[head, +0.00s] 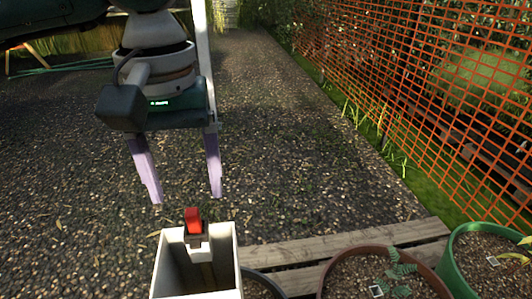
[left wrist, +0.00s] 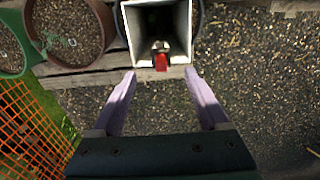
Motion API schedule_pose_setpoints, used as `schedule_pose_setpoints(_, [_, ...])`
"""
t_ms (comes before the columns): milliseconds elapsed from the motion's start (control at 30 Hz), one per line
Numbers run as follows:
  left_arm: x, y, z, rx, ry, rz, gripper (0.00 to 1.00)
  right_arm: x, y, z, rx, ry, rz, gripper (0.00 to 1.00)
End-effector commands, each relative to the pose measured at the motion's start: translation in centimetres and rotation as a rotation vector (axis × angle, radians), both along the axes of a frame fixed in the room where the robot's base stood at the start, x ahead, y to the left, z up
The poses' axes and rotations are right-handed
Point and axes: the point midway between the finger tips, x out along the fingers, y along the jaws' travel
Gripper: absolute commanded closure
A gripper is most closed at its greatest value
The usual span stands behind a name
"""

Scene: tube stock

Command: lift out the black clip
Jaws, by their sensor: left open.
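A white square, open-topped tube (head: 224,262) stands at the bottom of the head view; the left wrist view shows its rim (left wrist: 129,28) and dark inside. A small red piece (head: 193,221) with a pale part below it sits at the tube's far rim; it also shows in the left wrist view (left wrist: 161,62). I can make out no black clip; whether one is in the dark inside, I cannot tell. My left gripper (head: 186,198) is open and empty, its lilac fingers pointing down, apart from the tube and the red piece. My right gripper is out of view.
A brown pot (head: 322,287) and a green pot (head: 452,280) of soil stand right of the tube. Wooden planks (head: 422,230) lie behind them. An orange mesh fence (head: 420,95) runs along the right. The gravel beyond the tube is clear.

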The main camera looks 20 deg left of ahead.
Motion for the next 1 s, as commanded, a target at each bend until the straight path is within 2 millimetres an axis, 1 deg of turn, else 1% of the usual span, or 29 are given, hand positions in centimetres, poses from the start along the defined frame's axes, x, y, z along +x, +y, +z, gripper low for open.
schedule_pose_setpoints(33, [-0.1, -0.1, -1.1, -0.001, 0.004, 0.001, 0.22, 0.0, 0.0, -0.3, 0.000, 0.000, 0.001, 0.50])
schedule_pose_setpoints(267, [-0.1, 0.2, -4.0, -0.003, 0.004, 0.003, 0.22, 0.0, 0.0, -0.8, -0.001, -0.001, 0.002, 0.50])
schedule_pose_setpoints(433, [0.0, 0.4, -6.7, -0.005, 0.002, 0.002, 0.22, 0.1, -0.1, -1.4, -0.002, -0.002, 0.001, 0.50])
schedule_pose_setpoints(567, [0.1, 0.4, -7.5, -0.005, -0.001, 0.002, 0.22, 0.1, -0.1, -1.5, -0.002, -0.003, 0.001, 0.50])
schedule_pose_setpoints(767, [0.1, 0.4, -7.5, -0.006, -0.002, 0.001, 0.22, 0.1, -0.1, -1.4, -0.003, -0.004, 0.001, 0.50])
schedule_pose_setpoints(867, [0.1, 0.4, -7.5, -0.006, -0.002, 0.002, 0.31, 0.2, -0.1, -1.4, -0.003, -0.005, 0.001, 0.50])
schedule_pose_setpoints(1000, [0.1, 0.4, -7.5, -0.005, -0.001, 0.002, 0.47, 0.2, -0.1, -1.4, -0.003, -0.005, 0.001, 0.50])
